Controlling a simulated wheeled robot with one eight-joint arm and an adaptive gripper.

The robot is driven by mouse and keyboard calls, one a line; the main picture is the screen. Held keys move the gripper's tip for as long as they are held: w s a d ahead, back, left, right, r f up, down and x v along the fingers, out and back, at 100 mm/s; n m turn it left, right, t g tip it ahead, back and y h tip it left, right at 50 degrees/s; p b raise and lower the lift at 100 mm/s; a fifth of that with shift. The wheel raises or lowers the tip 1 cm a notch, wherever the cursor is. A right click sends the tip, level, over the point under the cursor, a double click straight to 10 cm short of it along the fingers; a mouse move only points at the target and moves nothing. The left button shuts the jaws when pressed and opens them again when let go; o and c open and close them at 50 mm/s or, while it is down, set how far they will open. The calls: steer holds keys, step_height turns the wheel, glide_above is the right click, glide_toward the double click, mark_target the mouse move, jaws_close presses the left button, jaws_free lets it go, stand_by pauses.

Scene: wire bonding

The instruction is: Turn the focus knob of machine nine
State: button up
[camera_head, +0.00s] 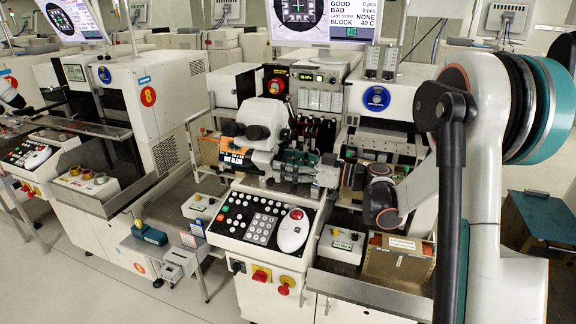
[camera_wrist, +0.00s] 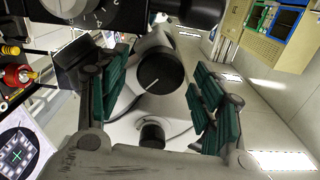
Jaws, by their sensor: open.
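The wire-bonding machine in the middle (camera_head: 262,225) carries a white microscope head (camera_head: 262,118) with black eyepieces. I cannot read a number nine on it. In the wrist view, a round black knob (camera_wrist: 160,72) with a white line sits on the side of a pale housing (camera_wrist: 150,45). My gripper (camera_wrist: 161,82) is open. Its two green-padded fingers stand left and right of this knob, with a visible gap on both sides. In the head view my gripper (camera_head: 298,160) is beside the microscope on its right; the knob is hidden there.
A numbered dial (camera_wrist: 95,10) is at the wrist view's upper left. A smaller black knob (camera_wrist: 152,134) lies below the large one. The control panel (camera_head: 262,220) with keys and a white mouse is under the microscope. A machine marked 8 (camera_head: 140,115) stands left. A brown box (camera_head: 398,262) is right.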

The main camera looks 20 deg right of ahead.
steer(key=c, duration=1.1)
steer(key=shift+o, duration=0.2)
steer(key=shift+m, duration=0.4)
steer(key=shift+m+b, duration=0.3)
steer(key=shift+m, duration=2.4)
steer(key=o, duration=1.1)
steer(key=shift+c, duration=0.2)
